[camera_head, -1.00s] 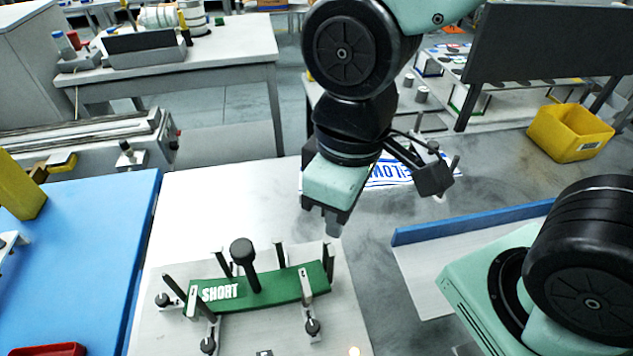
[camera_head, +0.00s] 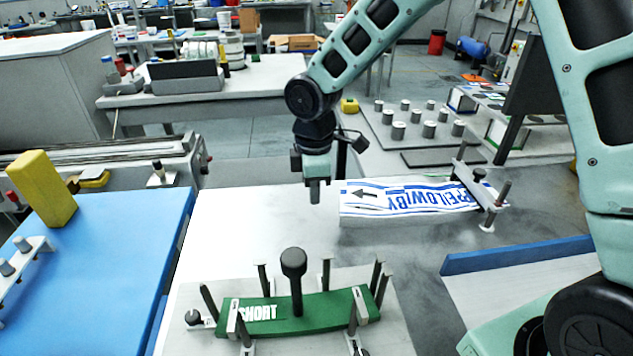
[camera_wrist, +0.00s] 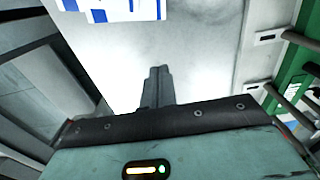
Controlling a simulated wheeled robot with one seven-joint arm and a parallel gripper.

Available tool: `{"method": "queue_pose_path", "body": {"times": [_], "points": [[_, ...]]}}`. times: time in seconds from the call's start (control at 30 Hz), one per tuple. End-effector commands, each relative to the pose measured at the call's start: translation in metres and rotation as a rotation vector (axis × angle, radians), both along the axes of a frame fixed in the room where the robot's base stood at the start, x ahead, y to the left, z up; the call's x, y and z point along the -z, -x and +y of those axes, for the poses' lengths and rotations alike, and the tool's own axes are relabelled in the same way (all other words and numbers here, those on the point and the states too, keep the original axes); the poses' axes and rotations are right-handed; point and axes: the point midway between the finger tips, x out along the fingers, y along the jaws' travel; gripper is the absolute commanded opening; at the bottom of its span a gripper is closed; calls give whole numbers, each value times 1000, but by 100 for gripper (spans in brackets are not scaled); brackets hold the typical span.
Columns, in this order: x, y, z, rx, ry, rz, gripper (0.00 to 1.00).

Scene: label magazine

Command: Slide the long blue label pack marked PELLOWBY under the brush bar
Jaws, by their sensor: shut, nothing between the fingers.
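The PELLOWBY label pack (camera_head: 412,197) is long and white with blue stripes and blue lettering. It lies flat right of my gripper, with a black arrow pointing left near its left end. A grey bar on posts, seemingly the brush bar (camera_head: 476,183), crosses its right end; how far the pack reaches beneath is unclear. My gripper (camera_head: 315,192) points down, shut and empty, left of the pack and apart from it. In the wrist view the shut fingers (camera_wrist: 158,85) are over a pale surface, and part of the pack (camera_wrist: 115,9) shows at the top.
A green pack marked SHORT (camera_head: 325,314) sits among posts in front, with a black knob (camera_head: 293,262) standing up. A blue surface (camera_head: 100,270) with a yellow block (camera_head: 42,188) lies left. A blue rail (camera_head: 510,256) is at right. The white tabletop (camera_head: 230,225) between is clear.

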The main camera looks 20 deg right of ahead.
Motion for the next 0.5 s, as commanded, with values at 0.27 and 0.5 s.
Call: {"method": "queue_pose_path", "body": {"times": [0.27, 0.5], "points": [[58, 2, 0, 0, 1, 5, 0], [53, 7, -33, 3, 1, 0, 0]]}}
